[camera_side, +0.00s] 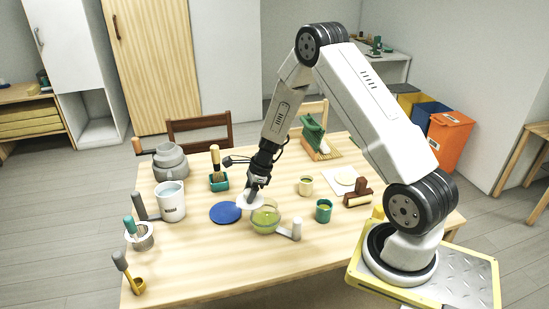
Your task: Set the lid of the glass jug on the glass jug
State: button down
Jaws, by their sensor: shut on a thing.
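The glass jug (264,222) stands on the wooden table, with green contents and a pale grey handle pointing to the lower right. My gripper (253,194) points down and is shut on the white round lid (243,203). The lid is at the jug's upper left in the picture and overlaps part of its rim from this view. I cannot tell whether the lid touches the jug. The fingertips are small and partly hidden against the lid.
A blue round mat (225,213) lies left of the jug. A green cup (323,211) and a cream cup (306,186) stand to the right. A white pot (171,204) and a strainer-like pot (140,238) stand left. The table's front middle is clear.

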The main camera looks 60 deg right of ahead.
jog(key=d, duration=0.1)
jog(key=s+d+r, duration=0.1)
jog(key=d, duration=0.1)
jog(key=s+d, duration=0.1)
jog(key=d, duration=0.1)
jog(key=shift+s+r, duration=0.15)
jog(key=shift+r, duration=0.2)
jog(key=shift+f, duration=0.1)
jog(key=shift+f, duration=2.3)
jog(key=shift+f, duration=1.1)
jog(key=shift+c, duration=0.4)
grip_release()
jog(key=shift+d+r, duration=0.1)
jog(key=v, duration=0.7)
jog(key=shift+r, duration=0.25)
